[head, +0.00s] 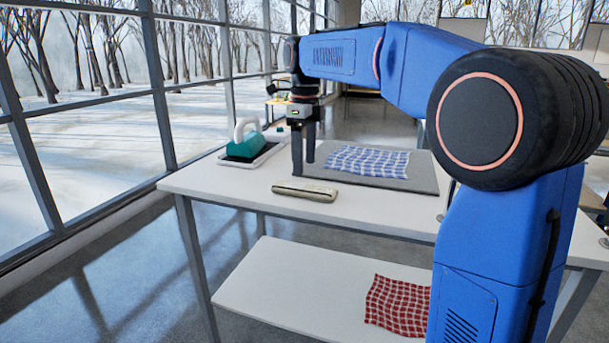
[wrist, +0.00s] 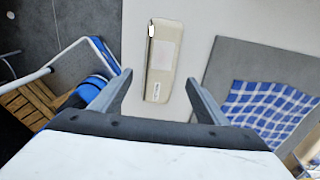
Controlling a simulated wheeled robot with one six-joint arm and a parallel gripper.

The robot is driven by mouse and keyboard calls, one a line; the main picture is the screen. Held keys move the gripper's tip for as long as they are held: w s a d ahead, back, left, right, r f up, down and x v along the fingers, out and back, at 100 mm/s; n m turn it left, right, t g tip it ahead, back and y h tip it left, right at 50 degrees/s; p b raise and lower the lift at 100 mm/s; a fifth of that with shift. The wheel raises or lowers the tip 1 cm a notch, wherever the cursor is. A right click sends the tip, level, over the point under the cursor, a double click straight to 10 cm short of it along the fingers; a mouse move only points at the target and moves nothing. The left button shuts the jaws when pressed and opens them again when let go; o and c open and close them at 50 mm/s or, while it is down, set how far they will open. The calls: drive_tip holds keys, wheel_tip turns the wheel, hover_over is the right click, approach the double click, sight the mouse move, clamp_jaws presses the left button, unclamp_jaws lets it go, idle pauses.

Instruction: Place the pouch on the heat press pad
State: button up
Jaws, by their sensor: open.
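The pouch (head: 305,190) is a flat, cream, elongated case lying on the white table near its front edge. In the wrist view the pouch (wrist: 164,55) lies ahead of and between my fingers. My gripper (head: 303,167) is open and empty above the table, near the pouch; its fingers also show in the wrist view (wrist: 158,79). A large flat grey pad (head: 400,184), which looks like the heat press pad, lies right of the pouch. It also shows in the wrist view (wrist: 211,92). A blue checked cloth (head: 368,160) lies on it.
A teal press with a white handle (head: 246,142) stands on a dark base at the table's back left. A lower shelf (head: 300,290) holds a red checked cloth (head: 397,305). Bare tabletop lies left of the pouch. Tall windows run along the left.

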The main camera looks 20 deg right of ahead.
sight(314, 188)
drive_tip(key=shift+r, duration=2.75)
